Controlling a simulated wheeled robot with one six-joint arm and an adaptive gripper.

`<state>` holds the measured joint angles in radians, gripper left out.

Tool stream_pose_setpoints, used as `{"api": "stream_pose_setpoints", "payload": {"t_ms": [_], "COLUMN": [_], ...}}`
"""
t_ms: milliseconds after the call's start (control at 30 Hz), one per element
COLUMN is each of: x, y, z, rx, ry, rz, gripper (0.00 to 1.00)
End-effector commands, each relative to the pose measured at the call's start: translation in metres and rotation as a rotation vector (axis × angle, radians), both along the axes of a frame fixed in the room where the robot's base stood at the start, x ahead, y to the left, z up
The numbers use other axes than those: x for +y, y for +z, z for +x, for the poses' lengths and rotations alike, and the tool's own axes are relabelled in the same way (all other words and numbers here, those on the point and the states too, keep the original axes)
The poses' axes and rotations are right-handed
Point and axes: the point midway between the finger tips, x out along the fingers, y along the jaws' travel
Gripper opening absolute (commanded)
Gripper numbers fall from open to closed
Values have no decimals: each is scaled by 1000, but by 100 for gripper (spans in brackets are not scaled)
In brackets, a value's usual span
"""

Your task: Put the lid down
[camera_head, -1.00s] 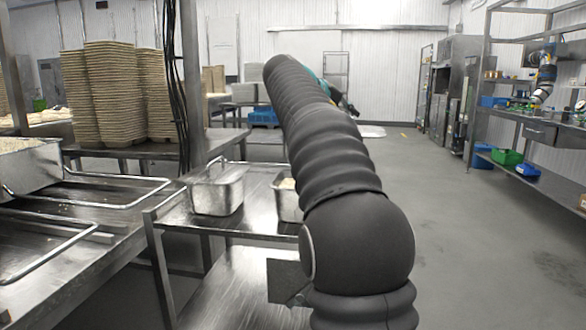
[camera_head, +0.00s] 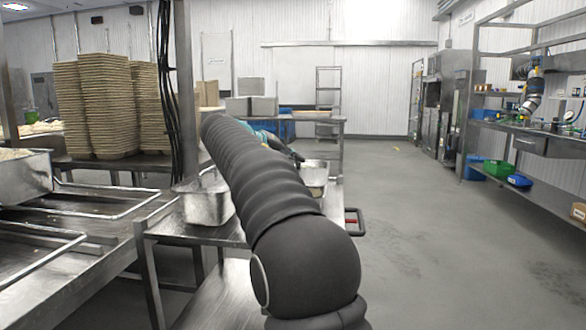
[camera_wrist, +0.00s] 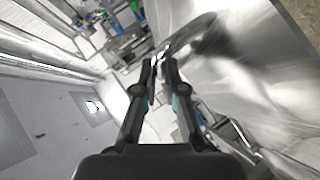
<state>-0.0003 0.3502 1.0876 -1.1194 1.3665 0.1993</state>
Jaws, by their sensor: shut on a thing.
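My gripper (camera_wrist: 158,66) shows in the wrist view with its two fingers close together at the tips, on a shiny curved metal part. I take this to be the handle of the lid (camera_wrist: 235,85), a broad, bright, blurred metal surface on the right; its outline is hard to tell. In the head view my arm stretches away over the steel table (camera_head: 160,228), and its dark end hides the grip and the lid. One metal pan (camera_head: 205,202) stands on the table left of my arm. Another metal pan (camera_head: 316,178) shows just right of the arm's far end.
A steel worktop with wire frames (camera_head: 70,260) fills the left. Tall stacks of trays (camera_head: 105,110) stand behind. A red-and-black handle (camera_head: 353,222) juts out at the table's right. Shelving with blue and green bins (camera_head: 497,168) is at the right. The floor between is clear.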

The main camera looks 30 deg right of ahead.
Motion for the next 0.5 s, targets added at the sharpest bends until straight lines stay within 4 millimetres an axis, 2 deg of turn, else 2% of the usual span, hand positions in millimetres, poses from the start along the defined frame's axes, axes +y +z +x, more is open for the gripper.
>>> {"api": "stream_pose_setpoints", "payload": {"t_ms": [100, 500], "x": [0, 0], "y": [-10, -14], "z": [-1, -1], "rx": [0, -1], "ry": [0, 0], "rz": [-1, -1], "gripper": [0, 0]}}
